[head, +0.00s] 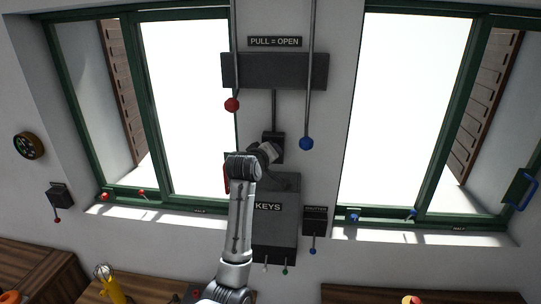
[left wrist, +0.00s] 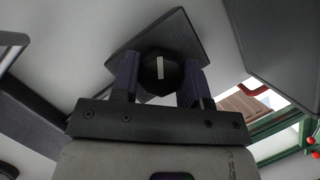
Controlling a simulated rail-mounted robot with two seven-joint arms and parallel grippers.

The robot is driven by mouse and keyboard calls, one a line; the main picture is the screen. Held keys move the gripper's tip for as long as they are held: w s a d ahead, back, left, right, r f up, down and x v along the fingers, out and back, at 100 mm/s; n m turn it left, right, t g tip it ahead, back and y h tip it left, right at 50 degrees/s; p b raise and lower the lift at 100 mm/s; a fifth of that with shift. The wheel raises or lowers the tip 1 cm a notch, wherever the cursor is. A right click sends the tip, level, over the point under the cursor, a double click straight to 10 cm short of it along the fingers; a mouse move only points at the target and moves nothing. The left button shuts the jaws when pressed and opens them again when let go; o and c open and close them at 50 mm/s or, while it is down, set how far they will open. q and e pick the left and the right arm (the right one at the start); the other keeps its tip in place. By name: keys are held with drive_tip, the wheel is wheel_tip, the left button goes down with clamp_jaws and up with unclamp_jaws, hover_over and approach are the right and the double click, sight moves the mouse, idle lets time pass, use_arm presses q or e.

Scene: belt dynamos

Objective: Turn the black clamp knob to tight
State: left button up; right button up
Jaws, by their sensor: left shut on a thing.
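The black clamp knob (left wrist: 158,70) is round with a white line across its face, and it sits on a dark square plate (left wrist: 178,28). In the left wrist view the line stands nearly upright in the picture. My left gripper (left wrist: 161,76) has one finger on each side of the knob and is shut on it. In the head view my left gripper (head: 268,151) reaches up to the small dark box (head: 278,140) between the windows; the knob is hidden there. Markings for tight cannot be made out. My right gripper is not in view.
A grey box labelled KEYS (head: 275,225) is below the gripper. Rods with a red ball (head: 232,104) and a blue ball (head: 306,143) hang close on either side. A dark "PULL = OPEN" housing (head: 290,72) is above. Green-framed windows flank the wall.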

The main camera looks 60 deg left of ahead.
use_arm(q)
drive_tip(key=o, duration=0.9)
drive_tip(key=shift+b+v, duration=2.3)
drive_tip(key=shift+v, duration=4.6)
